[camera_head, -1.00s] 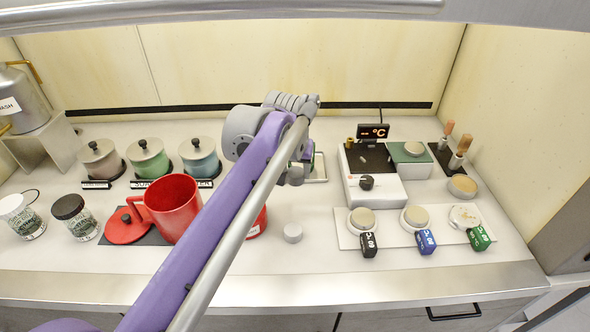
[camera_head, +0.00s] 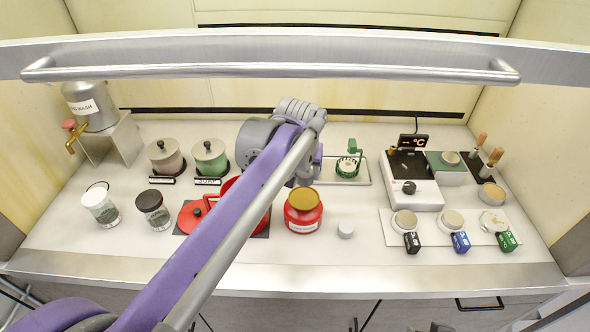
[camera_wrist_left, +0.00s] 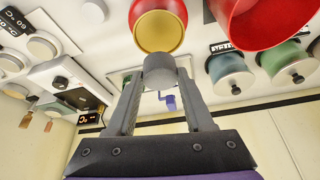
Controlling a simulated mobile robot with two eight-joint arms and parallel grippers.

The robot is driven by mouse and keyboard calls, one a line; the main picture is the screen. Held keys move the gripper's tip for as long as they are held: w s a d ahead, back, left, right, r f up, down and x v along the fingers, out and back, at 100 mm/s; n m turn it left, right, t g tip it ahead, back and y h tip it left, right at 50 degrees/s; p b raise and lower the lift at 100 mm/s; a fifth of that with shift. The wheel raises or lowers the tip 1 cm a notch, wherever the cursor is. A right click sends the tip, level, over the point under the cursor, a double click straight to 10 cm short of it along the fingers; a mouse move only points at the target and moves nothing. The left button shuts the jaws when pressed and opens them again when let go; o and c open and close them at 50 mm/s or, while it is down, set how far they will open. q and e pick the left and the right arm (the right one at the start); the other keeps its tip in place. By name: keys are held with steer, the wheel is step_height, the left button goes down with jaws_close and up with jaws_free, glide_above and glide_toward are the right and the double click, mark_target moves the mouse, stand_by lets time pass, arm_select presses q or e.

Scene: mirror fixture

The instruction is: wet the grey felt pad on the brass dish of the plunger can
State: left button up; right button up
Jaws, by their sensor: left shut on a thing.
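The red plunger can (camera_head: 303,218) stands upright on the bench, with its round brass dish (camera_head: 303,197) on top. It also shows in the left wrist view as a red rim with the brass dish (camera_wrist_left: 158,32) inside. My left gripper (camera_head: 304,178) is shut on the grey felt pad (camera_wrist_left: 160,72), a short grey cylinder between the fingertips. In the wrist view the pad overlaps the near edge of the dish; I cannot tell whether they touch. In the head view the pad is hidden by my gripper. My right gripper is not in view.
A small pale cylinder (camera_head: 346,230) stands right of the can. Behind is a tray (camera_head: 364,181) with a green-handled item (camera_head: 348,166). Bench front is clear.

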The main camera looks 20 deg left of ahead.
mark_target(303, 185)
arm_select(q)
steer(key=shift+a+r, duration=0.1)
steer(key=shift+s+f+b, duration=0.1)
steer(key=shift+f+b, duration=0.35)
steer(key=shift+f, duration=0.4)
steer(key=shift+f+b, duration=1.25)
steer(key=shift+f, duration=0.85)
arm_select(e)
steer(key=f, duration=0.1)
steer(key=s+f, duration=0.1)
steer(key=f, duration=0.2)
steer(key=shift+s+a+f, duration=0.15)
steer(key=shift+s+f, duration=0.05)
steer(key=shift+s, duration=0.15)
